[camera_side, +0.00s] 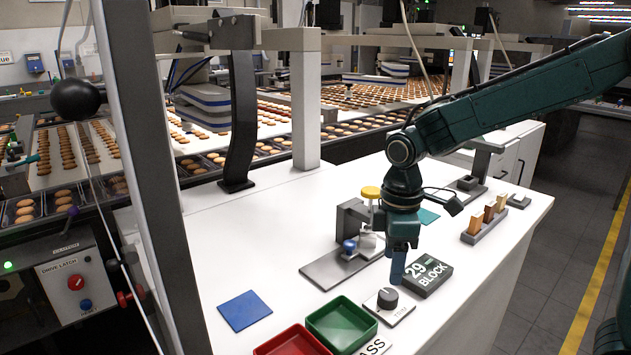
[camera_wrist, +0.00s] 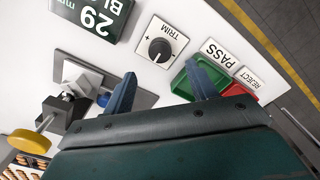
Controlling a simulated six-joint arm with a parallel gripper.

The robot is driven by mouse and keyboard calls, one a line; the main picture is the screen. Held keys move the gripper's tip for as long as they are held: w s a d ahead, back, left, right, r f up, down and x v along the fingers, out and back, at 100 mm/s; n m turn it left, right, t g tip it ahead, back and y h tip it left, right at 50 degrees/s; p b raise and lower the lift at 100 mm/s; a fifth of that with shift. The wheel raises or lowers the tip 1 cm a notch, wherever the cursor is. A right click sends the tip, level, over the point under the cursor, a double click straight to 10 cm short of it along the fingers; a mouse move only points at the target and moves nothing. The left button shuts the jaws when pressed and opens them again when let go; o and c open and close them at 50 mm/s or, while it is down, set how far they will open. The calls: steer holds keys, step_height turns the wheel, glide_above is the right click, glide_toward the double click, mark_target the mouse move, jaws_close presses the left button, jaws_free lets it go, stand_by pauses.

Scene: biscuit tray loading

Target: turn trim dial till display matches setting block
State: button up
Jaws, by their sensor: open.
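The trim dial (camera_side: 388,297) is a dark round knob on a white plate marked TRIM; it also shows in the wrist view (camera_wrist: 159,50), with plus and minus marks beside it. I cannot make out a display reading.
A green tray (camera_side: 341,325) marked PASS and a red tray (camera_side: 292,343) stand left of the dial. A gauge stand with a yellow top (camera_side: 371,192) is behind. A blue square (camera_side: 245,311) lies left; a rack of blocks (camera_side: 485,225) stands right.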

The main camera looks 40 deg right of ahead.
mark_target(389, 294)
step_height(389, 294, down, 7)
steer(key=shift+f, duration=0.15)
stand_by(0.4)
steer(key=c, duration=1)
